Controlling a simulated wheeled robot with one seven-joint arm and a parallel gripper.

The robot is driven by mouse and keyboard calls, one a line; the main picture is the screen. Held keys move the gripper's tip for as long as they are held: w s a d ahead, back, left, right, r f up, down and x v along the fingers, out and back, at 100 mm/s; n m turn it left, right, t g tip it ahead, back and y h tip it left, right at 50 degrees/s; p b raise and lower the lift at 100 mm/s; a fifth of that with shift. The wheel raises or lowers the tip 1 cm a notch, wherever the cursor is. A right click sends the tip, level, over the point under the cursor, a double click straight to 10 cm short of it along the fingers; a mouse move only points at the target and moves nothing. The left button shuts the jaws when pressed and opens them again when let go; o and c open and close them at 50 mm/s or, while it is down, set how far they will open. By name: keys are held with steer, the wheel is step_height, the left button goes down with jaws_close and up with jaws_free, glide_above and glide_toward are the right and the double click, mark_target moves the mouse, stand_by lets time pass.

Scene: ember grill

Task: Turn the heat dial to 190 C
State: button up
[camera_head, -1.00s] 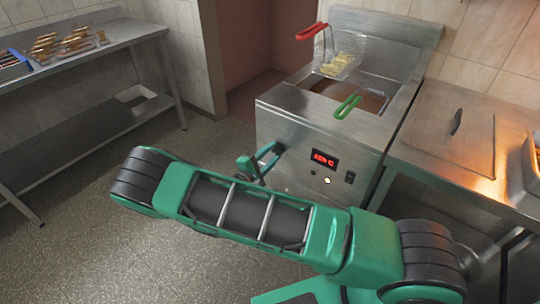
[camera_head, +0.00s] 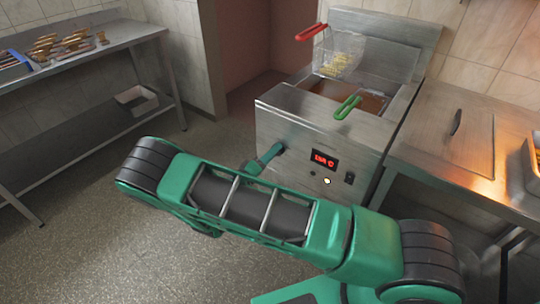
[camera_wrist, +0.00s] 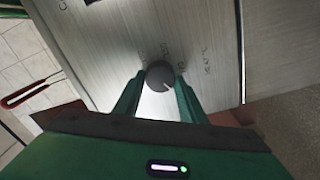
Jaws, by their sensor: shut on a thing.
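The heat dial (camera_wrist: 160,76) is a dark round knob on the steel front of the fryer (camera_head: 290,135). In the wrist view it sits between the two green fingers of my gripper (camera_wrist: 160,92), which is shut on it. A light pointer line shows on the dial, and small markings surround it on the panel, too blurred to read surely. In the head view my gripper (camera_head: 268,158) reaches the left part of the fryer front and hides most of the dial. A red lit display (camera_head: 324,161) shows to its right; its digits are not clear.
A basket with a red handle (camera_head: 311,33) holds fries above the oil, and a green handle (camera_head: 347,107) lies over the fryer's front edge. A switch (camera_head: 350,177) and a lit lamp (camera_head: 327,181) sit below the display. Open floor (camera_head: 90,240) lies left.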

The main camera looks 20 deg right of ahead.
steer(key=shift+f+m, duration=0.15)
steer(key=shift+m, duration=0.35)
steer(key=o, duration=1.1)
steer(key=shift+c, duration=0.2)
steer(key=shift+a, duration=0.1)
steer(key=v, duration=1)
steer(key=shift+s+a, duration=0.2)
